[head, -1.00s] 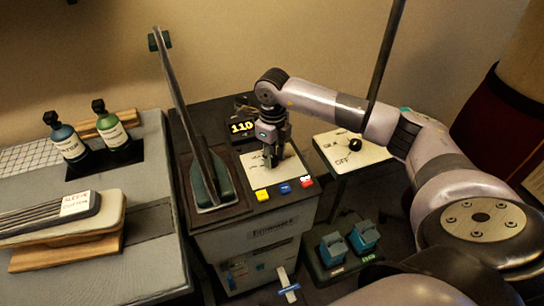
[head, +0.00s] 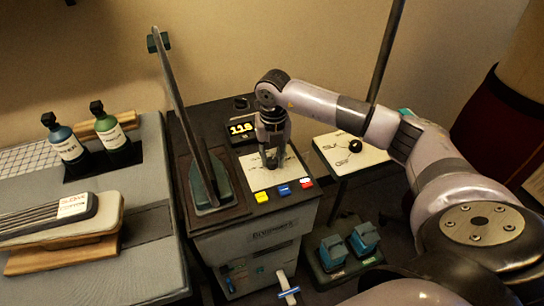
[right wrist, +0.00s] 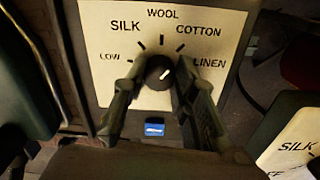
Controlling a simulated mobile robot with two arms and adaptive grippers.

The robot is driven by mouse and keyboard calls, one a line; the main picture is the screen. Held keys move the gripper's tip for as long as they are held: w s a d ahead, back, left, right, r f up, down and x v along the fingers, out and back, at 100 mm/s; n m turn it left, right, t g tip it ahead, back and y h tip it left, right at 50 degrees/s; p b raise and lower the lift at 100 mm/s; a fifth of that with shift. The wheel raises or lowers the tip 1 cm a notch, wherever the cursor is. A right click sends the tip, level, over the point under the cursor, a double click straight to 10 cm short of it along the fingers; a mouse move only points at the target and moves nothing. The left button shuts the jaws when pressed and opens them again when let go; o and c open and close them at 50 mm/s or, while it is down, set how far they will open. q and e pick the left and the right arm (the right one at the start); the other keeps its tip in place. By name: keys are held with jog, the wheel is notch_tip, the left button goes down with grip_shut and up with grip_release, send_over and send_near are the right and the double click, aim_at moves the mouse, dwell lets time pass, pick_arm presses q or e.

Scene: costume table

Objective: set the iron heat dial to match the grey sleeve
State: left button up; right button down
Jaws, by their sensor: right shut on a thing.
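The heat dial is a dark round knob (right wrist: 160,72) on a white plate (right wrist: 100,20) lettered LOW, SILK, WOOL, COTTON and LINEN. Its white mark points up and right, toward the COTTON–LINEN side; the exact setting is hard to tell. My right gripper (head: 271,163) is shut on the knob from above, and its fingers flank it in the right wrist view (right wrist: 157,80). The iron (head: 206,180) stands left of the plate. The grey sleeve (head: 45,218) lies on a padded board at left; its label is blurred. My left gripper is not in view.
Yellow (head: 261,197), blue (head: 284,190) and red (head: 306,183) tabs line the plate's front edge. A second dial plate (head: 350,148) stands to the right. Two bottles (head: 66,145) (head: 111,130) stand at left. Blue pedals (head: 334,247) sit low in front.

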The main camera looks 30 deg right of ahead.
aim_at(273, 159)
jog(key=shift+m, duration=0.4)
jog(key=c, duration=1.3)
grip_release()
notch_tip(273, 159, up, 12)
